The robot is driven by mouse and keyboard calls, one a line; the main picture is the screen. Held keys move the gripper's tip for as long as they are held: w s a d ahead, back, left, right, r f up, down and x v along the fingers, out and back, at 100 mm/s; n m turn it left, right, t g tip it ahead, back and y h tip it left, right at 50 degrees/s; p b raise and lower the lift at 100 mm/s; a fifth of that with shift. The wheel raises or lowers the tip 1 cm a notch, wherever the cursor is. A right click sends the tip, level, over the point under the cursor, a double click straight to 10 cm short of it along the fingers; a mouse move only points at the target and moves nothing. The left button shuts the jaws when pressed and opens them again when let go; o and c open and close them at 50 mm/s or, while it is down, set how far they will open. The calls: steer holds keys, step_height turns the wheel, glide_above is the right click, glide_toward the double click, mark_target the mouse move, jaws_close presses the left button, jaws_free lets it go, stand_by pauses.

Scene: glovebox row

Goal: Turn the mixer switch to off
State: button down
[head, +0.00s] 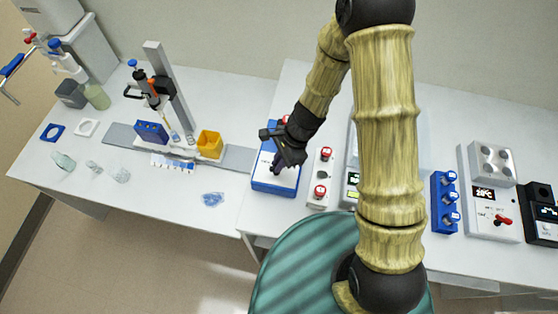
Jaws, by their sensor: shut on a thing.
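A low blue device with a white top, likely the mixer (262,183), stands near the left end of the right-hand bench. My gripper (277,163) reaches down onto its top from the upper right, with its fingers shut on a small dark part there, likely the mixer switch. The gripper's body and fingers cover most of that part, so I cannot tell which way it is turned. A red-topped item shows just behind the gripper.
Right beside the device is a narrow white unit (314,200) with red knobs. Further right are a blue rack (444,219) of vials and a white device with a red lever (502,220). The left bench holds a yellow container (209,144), a blue rack and glassware.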

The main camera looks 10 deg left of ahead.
steer(key=shift+r, duration=0.1)
steer(key=n+g+p, duration=0.1)
steer(key=n+p, duration=0.1)
steer(key=n, duration=0.1)
steer(key=shift+w+a+h+p, duration=0.15)
steer(key=shift+h+p, duration=0.2)
steer(key=shift+h, duration=0.05)
steer(key=shift+a+n+g+h+p, duration=0.1)
steer(key=shift+n+g+h+p, duration=0.4)
steer(key=shift+n, duration=1.5)
steer(key=c, duration=1.5)
jaws_free()
steer(key=shift+w, duration=0.1)
steer(key=b+v, duration=0.4)
steer(key=v, duration=1.3)
steer(key=shift+a+r, duration=0.15)
